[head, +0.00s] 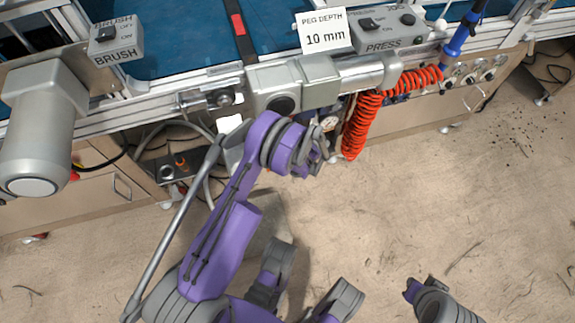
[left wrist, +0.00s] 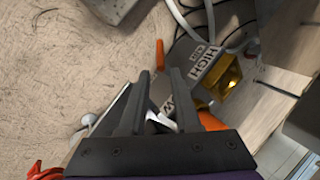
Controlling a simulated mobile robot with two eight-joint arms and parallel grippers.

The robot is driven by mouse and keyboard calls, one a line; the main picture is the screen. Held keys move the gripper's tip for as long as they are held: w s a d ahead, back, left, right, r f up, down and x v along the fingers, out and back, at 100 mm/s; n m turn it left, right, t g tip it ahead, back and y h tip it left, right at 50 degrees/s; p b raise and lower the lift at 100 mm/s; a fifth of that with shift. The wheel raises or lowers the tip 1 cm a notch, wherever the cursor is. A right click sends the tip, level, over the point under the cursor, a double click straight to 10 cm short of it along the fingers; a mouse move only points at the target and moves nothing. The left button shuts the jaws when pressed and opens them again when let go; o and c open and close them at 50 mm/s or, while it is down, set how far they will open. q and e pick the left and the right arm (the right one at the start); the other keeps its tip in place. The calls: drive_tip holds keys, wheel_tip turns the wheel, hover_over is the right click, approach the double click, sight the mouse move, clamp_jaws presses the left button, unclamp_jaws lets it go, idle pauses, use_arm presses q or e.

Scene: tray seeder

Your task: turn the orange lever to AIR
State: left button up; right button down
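In the left wrist view a slim orange piece (left wrist: 160,54), which looks like a lever end, stands just beyond my left fingertips. Another orange piece (left wrist: 211,120) shows beside the right finger, partly hidden. I cannot tell whether they are one part. My left gripper (left wrist: 160,74) is open, its fingers apart with no object clearly held. In the head view my purple left arm reaches under the machine's front rail, and its gripper (head: 318,153) is beside the red coiled hose.
A red coiled hose (head: 360,125) hangs close by. The PRESS switch box (head: 385,28) is on the rail above. Open floor (head: 420,200) lies in front.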

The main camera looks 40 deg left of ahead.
use_arm(q)
drive_tip(key=b+x, duration=0.2)
drive_tip(key=x, duration=0.9)
drive_tip(key=shift+r+b, duration=0.1)
drive_tip(key=shift+b, duration=0.2)
clamp_jaws()
